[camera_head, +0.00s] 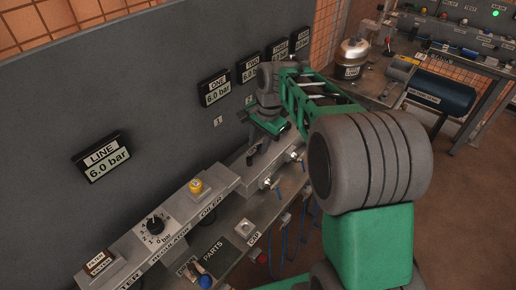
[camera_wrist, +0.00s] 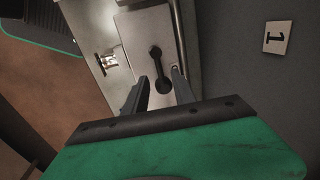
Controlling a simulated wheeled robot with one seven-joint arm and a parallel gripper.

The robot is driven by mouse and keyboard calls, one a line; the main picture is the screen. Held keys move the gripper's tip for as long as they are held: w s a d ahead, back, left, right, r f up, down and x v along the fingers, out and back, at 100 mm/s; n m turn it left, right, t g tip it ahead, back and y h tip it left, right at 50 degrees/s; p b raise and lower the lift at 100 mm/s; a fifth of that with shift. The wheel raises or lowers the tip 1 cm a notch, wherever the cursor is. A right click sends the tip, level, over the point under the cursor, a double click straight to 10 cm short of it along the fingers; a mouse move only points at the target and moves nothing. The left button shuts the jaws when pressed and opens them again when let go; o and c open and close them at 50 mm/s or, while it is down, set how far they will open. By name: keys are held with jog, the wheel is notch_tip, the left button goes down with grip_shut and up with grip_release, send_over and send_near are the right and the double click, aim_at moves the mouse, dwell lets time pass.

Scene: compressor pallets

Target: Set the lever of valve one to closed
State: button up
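The lever of valve one (camera_wrist: 159,66) is a short dark handle on a pale metal plate (camera_wrist: 129,32); it shows in the wrist view, beside a white tag marked 1 (camera_wrist: 277,36). Its free end points toward my gripper. My gripper (camera_wrist: 160,76) is open, with its dark fingers apart and the lever's free end between them in the picture. I cannot tell whether either finger touches it. In the head view my gripper (camera_head: 253,153) hangs over the valve bench, and the lever is hidden there. The display ONE (camera_head: 215,91) reads 6.0 bar.
The LINE display (camera_head: 102,160) also reads 6.0 bar. A yellow button (camera_head: 196,186) and the regulator knob (camera_head: 155,224) are on the bench left of my gripper. A grey wall panel (camera_head: 150,80) stands close behind.

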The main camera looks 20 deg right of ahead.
aim_at(256, 153)
jog(key=shift+w+a+f, duration=0.1)
jog(key=shift+w+f, duration=0.05)
jog(key=shift+f, duration=0.6)
jog(key=shift+w+a+f, duration=0.1)
jog(key=shift+f, duration=0.65)
jog(key=shift+c, duration=0.4)
grip_shut()
jog(key=shift+d, duration=0.2)
jog(key=shift+a+r, duration=0.1)
